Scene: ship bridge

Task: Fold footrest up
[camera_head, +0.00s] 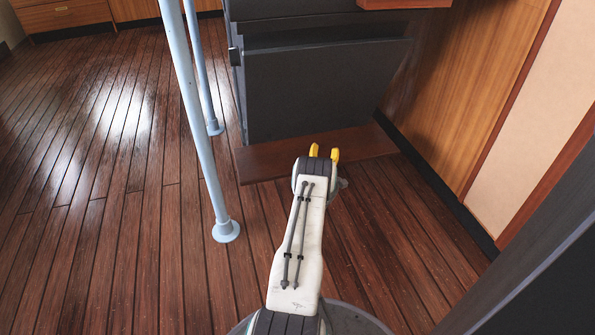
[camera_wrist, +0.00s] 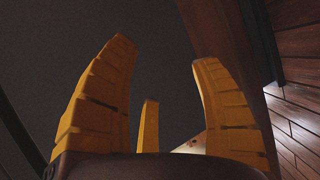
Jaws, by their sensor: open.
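The footrest (camera_head: 262,165) is a flat reddish-brown board at the foot of the dark grey console (camera_head: 325,90). It is folded down and sticks out low over the floor. My gripper (camera_head: 325,152) has yellow fingers and is open and empty. In the head view its fingers overlap the footrest's middle; I cannot tell whether they touch it. In the wrist view the spread fingers (camera_wrist: 160,85) point at the dark console face (camera_wrist: 170,40). A brown band, apparently the footrest (camera_wrist: 215,25), runs behind the right finger. My forearm hides part of the footrest's front edge.
Two pale blue poles stand left of the console, the nearer one (camera_head: 205,130) close to my arm. A wood-panelled wall (camera_head: 465,90) closes off the right side. A dark upright surface fills the lower right corner. The plank floor (camera_head: 90,190) is open at left.

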